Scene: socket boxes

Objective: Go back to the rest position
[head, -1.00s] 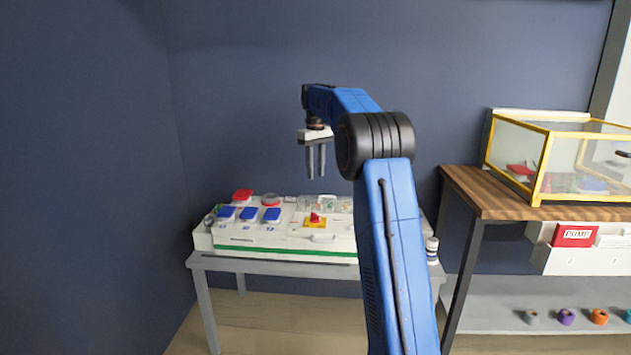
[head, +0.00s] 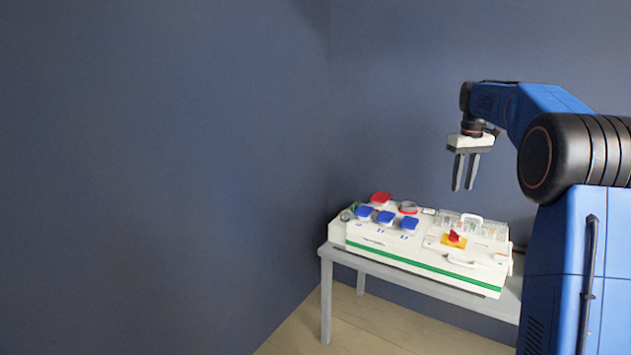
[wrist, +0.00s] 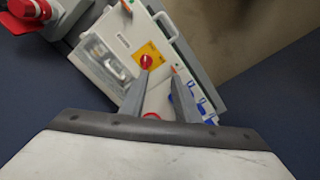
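My gripper (head: 465,170) hangs pointing down in the air above the socket box in the head view, clear of it. Its two grey fingers are apart with nothing between them. In the wrist view the gripper (wrist: 160,88) shows both fingers spread over the box below. The white socket box (head: 400,262) has blue socket lids (head: 385,217), a red lid (head: 381,198) and a red rotary switch on a yellow plate (head: 454,240). The yellow plate also shows in the wrist view (wrist: 157,52).
The box stands on a grey table (head: 326,290) against the blue wall (head: 160,180). The floor (head: 345,335) shows in front of it. The left of the head view is bare wall. In the wrist view a red plug-like part (wrist: 28,10) lies at the top left.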

